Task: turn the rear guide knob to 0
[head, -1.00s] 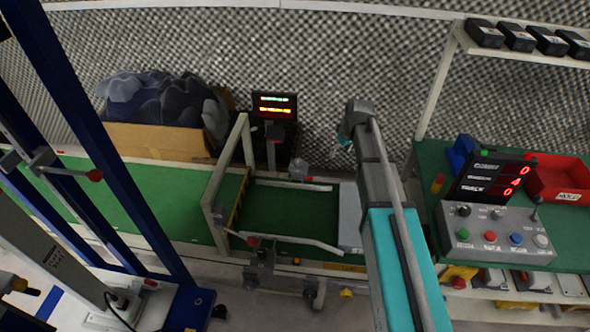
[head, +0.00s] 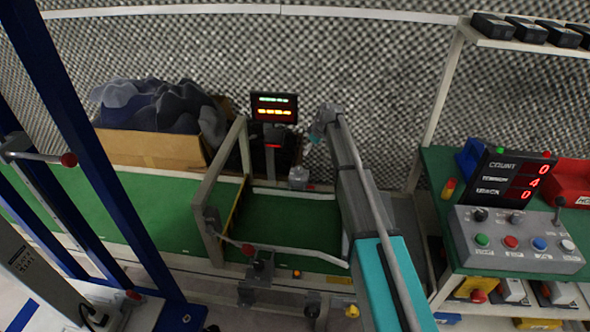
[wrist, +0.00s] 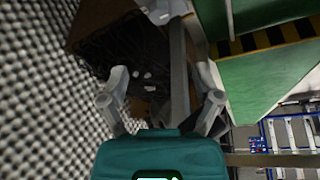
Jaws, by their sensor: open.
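A small grey block (head: 298,176) with a reddish base stands at the rear side of the green conveyor bed (head: 295,218), by the rear guide rail. It looks like the rear guide knob, but its pointer and any scale are too small to read. My gripper (head: 322,122) is above and slightly right of it in the picture, apart from it. In the wrist view my gripper (wrist: 165,97) has its two fingers spread with nothing held between them. A pale grey part (wrist: 163,10) shows at the top of that view; I cannot tell whether it is the knob.
A lit display (head: 274,107) stands on a post behind the conveyor, left of my gripper. A cardboard box (head: 150,148) of dark cloth lies further left. A frame (head: 209,195) spans the belt. A control box (head: 515,238) is at the right. A textured foam wall stands behind.

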